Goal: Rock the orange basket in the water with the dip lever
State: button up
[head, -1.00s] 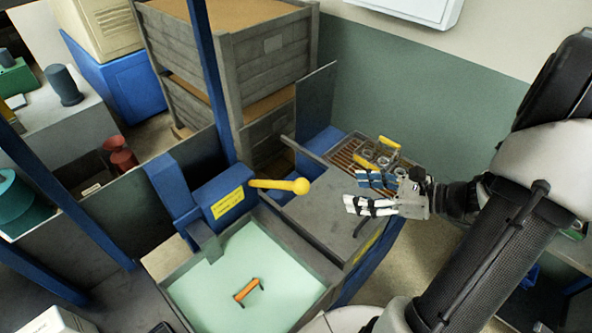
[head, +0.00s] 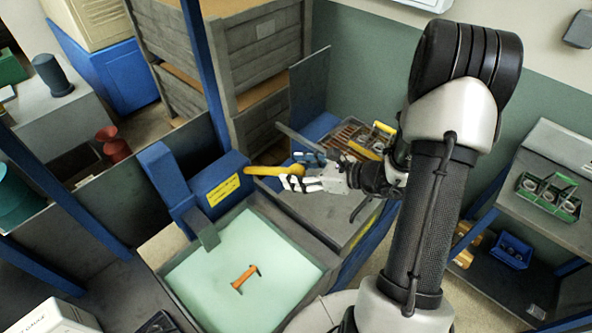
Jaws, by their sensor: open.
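The dip lever, a yellow bar (head: 263,171) with a round knob, sticks out to the right from a blue housing (head: 217,191) with a yellow label. My gripper (head: 287,170) is open at the knob end of the lever, with its fingers pointing left. The fingers partly cover the knob, and I cannot tell whether they touch it. The orange basket shows only as an orange handle (head: 245,277) in the pale green water (head: 270,250) of the grey tank. The rest of the basket is hidden under the water.
A grey worktop (head: 335,212) lies right of the tank, with a slatted rack (head: 352,134) behind it. Wooden crates (head: 262,50) stand at the back. A shelf at right holds a green crate of rings (head: 548,196) and a blue bin (head: 512,250).

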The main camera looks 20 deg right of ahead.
jog(key=shift+w+a+f, duration=0.15)
jog(key=shift+w+a, duration=0.05)
jog(key=shift+w, duration=0.1)
jog(key=shift+c, duration=0.3)
grip_shut()
dwell(0.4)
